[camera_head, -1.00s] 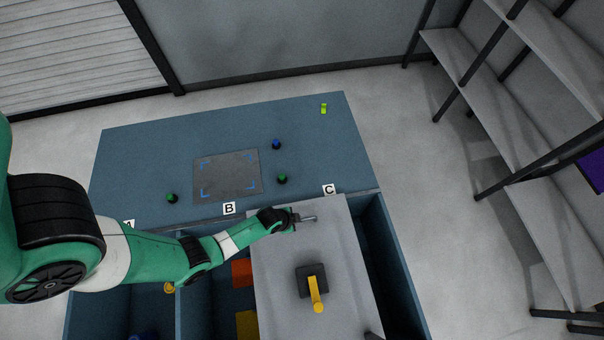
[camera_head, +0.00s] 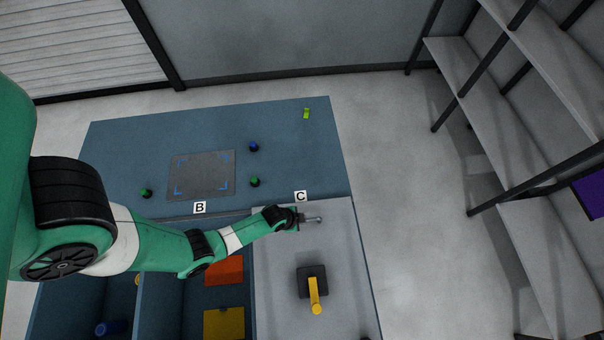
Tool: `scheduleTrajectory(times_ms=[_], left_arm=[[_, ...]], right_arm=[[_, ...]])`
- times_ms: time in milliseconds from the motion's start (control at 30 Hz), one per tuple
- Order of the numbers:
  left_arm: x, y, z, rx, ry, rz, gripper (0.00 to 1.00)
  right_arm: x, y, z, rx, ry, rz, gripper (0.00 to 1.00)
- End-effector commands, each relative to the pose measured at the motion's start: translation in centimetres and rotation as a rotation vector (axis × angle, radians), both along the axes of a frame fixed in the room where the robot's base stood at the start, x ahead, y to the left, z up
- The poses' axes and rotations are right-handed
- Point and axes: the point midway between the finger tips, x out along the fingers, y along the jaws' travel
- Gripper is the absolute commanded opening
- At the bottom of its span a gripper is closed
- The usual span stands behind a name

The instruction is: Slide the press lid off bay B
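The press lid (camera_head: 278,300) is a flat grey plate with a black block (camera_head: 311,272) and a yellow handle (camera_head: 315,294) on top. It lies over bay C at the right of the blue bench. Bay B (camera_head: 190,300), left of it, shows open, with an orange-red block (camera_head: 223,270) and a yellow block (camera_head: 224,323) inside. My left gripper (camera_head: 314,219) is over the lid's far part, its narrow grey fingers pointing right. Whether they touch the lid or grip anything is unclear. My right gripper is not in view.
The bench top (camera_head: 310,150) behind carries a grey plate with blue corner marks (camera_head: 203,175), green and blue knobs, and a small lime item (camera_head: 306,113). Label B (camera_head: 199,207) and label C (camera_head: 301,196) mark bays. Shelving (camera_head: 470,90) stands right.

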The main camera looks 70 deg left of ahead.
Motion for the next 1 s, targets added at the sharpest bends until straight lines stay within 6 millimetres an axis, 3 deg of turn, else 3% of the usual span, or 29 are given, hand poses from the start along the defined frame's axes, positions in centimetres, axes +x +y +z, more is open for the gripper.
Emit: scheduleTrajectory(times_ms=[100,133,300,667,1000], left_arm=[[0.2,0.0,0.0,0.0,-0.004,0.0,0.0],[0.2,0.0,0.0,0.0,-0.004,0.0,0.23],[0.1,0.0,0.0,0.0,-0.003,0.0,0.5],[-0.2,0.0,0.8,0.0,-0.003,0.0,0.5],[-3.1,-0.7,7.5,0.001,-0.004,0.0,0.5]], right_arm=[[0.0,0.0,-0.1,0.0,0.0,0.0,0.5],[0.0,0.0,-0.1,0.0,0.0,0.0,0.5],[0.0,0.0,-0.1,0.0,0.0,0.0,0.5],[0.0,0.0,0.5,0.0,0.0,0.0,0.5],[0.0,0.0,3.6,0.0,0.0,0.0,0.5]])
